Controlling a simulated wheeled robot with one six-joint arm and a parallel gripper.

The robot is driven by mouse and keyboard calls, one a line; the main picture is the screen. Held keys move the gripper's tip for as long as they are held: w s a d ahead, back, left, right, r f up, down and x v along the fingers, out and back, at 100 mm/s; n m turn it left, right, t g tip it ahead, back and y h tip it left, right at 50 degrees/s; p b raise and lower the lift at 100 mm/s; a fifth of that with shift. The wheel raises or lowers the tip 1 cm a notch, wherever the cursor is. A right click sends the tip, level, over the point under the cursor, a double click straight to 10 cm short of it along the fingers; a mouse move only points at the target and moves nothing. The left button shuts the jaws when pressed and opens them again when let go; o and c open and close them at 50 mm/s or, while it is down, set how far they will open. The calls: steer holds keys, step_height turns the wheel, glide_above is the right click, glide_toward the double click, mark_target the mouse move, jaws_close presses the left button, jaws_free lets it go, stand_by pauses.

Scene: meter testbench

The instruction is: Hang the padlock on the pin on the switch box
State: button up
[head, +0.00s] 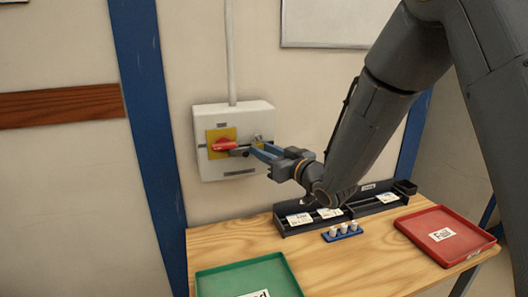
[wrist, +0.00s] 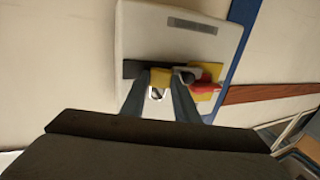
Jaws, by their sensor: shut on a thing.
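The switch box (head: 208,115) is white and hangs on the wall. It carries a yellow plate (head: 213,134) with a red handle (head: 222,144). In the wrist view the switch box (wrist: 150,30) appears upside down, with the red handle (wrist: 205,87) at right. My gripper (head: 262,151) is at the right part of the box front, its fingers shut on the padlock. The padlock's yellow body (wrist: 161,77) shows between the fingertips, with its silver shackle (wrist: 156,94) beside it.
Below is a wooden table (head: 330,270) with a green tray (head: 245,280), a red tray (head: 450,225), a black bin rack (head: 290,225) and a small blue holder with white pieces (head: 342,232). A conduit (head: 230,50) rises from the box.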

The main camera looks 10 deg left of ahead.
stand_by(0.3)
steer(key=o, duration=1.2)
steer(key=shift+c, duration=0.2)
steer(key=shift+s, duration=0.1)
steer(key=s+d+p, duration=0.1)
steer(key=s+d, duration=0.3)
steer(key=s, duration=0.3)
steer(key=shift+s+d, duration=0.2)
steer(key=shift+d, duration=0.15)
